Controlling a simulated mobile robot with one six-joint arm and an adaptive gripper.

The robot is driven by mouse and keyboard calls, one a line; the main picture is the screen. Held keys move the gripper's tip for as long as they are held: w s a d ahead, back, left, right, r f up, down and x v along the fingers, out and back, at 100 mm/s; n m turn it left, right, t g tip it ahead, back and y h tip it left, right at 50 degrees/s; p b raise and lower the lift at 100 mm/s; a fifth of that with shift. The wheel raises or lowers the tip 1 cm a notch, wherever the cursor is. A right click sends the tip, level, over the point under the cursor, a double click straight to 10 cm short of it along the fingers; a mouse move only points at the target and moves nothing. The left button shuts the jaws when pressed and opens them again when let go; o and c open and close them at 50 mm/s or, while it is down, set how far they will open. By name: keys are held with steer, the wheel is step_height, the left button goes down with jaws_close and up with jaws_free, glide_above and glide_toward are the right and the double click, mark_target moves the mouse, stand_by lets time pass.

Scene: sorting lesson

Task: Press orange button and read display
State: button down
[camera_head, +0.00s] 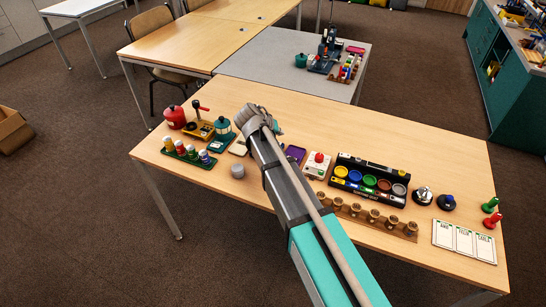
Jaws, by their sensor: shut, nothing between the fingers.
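A white box with a red-orange domed button (319,157) stands on the near wooden table, right of my arm. I cannot tell whether it is the orange button of the task. A small dark purple device (295,154) lies just left of it, partly behind my arm; I cannot make out a lit display or any reading. My gripper (276,127) is over the table's middle, up and left of the white box and apart from it.
A black tray of coloured cups (370,181) and a wooden rack of small brown pieces (372,216) stand to the right. Bottles in a green rack (189,152), a red canister (175,117) and a grey cylinder (238,171) are left.

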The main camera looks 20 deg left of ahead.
steer(key=a, duration=0.2)
steer(key=shift+s+a, duration=0.1)
steer(key=shift+a, duration=0.25)
steer(key=shift+f, duration=0.1)
step_height(320, 180, down, 8)
steer(key=b, duration=0.9)
steer(key=shift+f, duration=0.25)
steer(key=shift+f, duration=0.15)
stand_by(1.3)
steer(key=shift+f+b, duration=0.3)
steer(key=shift+b, duration=0.1)
steer(key=shift+f+b, duration=0.4)
stand_by(1.0)
steer(key=shift+r, duration=0.1)
stand_by(0.3)
steer(key=shift+r+p, duration=0.8)
steer(key=shift+p, duration=0.1)
